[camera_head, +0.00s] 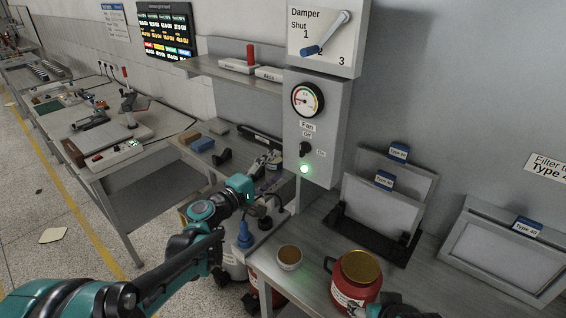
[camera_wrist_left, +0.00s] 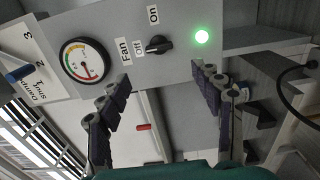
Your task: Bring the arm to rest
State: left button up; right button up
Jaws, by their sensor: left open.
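My left arm (camera_head: 185,262) is stretched out from the lower left in the head view. My left gripper (camera_head: 270,160) is in front of the grey fan panel, to the left of its knob. In the left wrist view my left gripper (camera_wrist_left: 162,76) is open, with its two fingers apart and nothing between them. The fan knob (camera_head: 305,149) and the lit green lamp (camera_head: 304,169) are on the panel; they also show in the wrist view as the knob (camera_wrist_left: 158,45) and the lamp (camera_wrist_left: 201,37).
A damper lever (camera_head: 326,35) and a gauge (camera_head: 307,99) are above the knob. A cup (camera_head: 289,257) and a red canister (camera_head: 356,280) stand on the right bench, near framed filters (camera_head: 382,207). A bottle with a blue top (camera_head: 244,236) is close beside my forearm.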

pick_arm(q)
jog(key=shift+s+a, duration=0.2)
jog(key=shift+s, duration=0.05)
jog(key=s+d+f+m+g+y+b, duration=0.1)
jog(key=s+f+m+g+y+b, duration=0.2)
jog(key=s, duration=0.4)
jog(key=s+f+m+g, duration=0.2)
jog(key=s+f+m, duration=0.1)
jog(key=s+f, duration=0.4)
jog(key=s+a+f+m+g+y+b, duration=0.1)
jog(key=s+a+f+m+y, duration=0.1)
jog(key=s+a+f, duration=0.3)
jog(key=s+a+f+m+g+y+b, duration=0.1)
jog(key=s+a+f+y, duration=0.4)
jog(key=s, duration=0.6)
jog(key=shift+s+a+f+m+y+b, duration=0.3)
jog(key=shift+a+m+b, duration=0.25)
jog(key=shift+m, duration=0.45)
jog(key=shift+a, duration=0.1)
